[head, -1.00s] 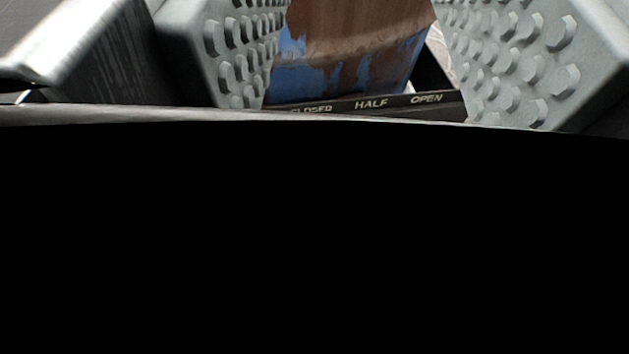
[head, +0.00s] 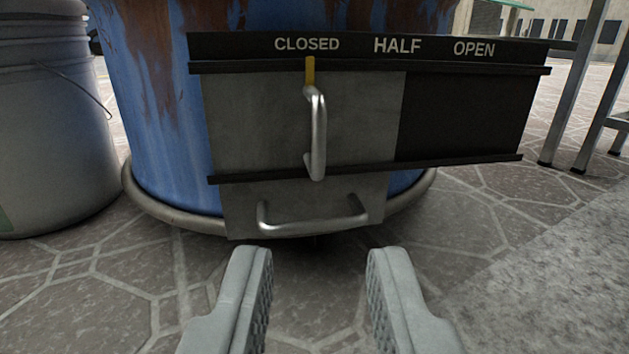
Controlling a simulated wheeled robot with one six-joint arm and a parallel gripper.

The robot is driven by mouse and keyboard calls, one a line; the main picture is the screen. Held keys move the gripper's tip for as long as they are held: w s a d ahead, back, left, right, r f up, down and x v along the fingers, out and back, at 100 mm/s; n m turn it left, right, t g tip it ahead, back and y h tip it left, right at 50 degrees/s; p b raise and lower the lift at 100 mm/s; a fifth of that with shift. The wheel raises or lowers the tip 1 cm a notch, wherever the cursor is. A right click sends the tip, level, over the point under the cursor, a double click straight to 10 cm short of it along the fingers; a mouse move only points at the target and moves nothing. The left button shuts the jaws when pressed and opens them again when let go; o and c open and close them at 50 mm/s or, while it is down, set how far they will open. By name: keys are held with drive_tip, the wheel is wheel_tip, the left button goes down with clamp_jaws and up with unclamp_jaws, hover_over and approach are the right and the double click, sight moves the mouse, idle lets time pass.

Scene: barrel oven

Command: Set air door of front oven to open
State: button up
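The air door (head: 255,125) is a grey sliding plate on the front of the rusty blue barrel oven (head: 165,120). It sits between two dark rails, under a label strip (head: 350,46) reading CLOSED, HALF and OPEN. Its yellow pointer (head: 310,71) stands below CLOSED. The door has an upright metal handle (head: 319,135). To its right the track shows a dark panel (head: 460,118). My gripper (head: 318,260) is open and empty, low in the picture, in front of and below the handle and apart from it.
A lower plate with a horizontal handle (head: 312,226) is under the air door. A grey bucket (head: 50,130) stands close on the left. A metal stand's legs (head: 572,85) are at the right. Tiled floor in front is clear.

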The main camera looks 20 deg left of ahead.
sight(318, 131)
drive_tip(key=x, duration=1.7)
drive_tip(key=shift+w, duration=0.2)
drive_tip(key=shift+c, duration=0.2)
clamp_jaws()
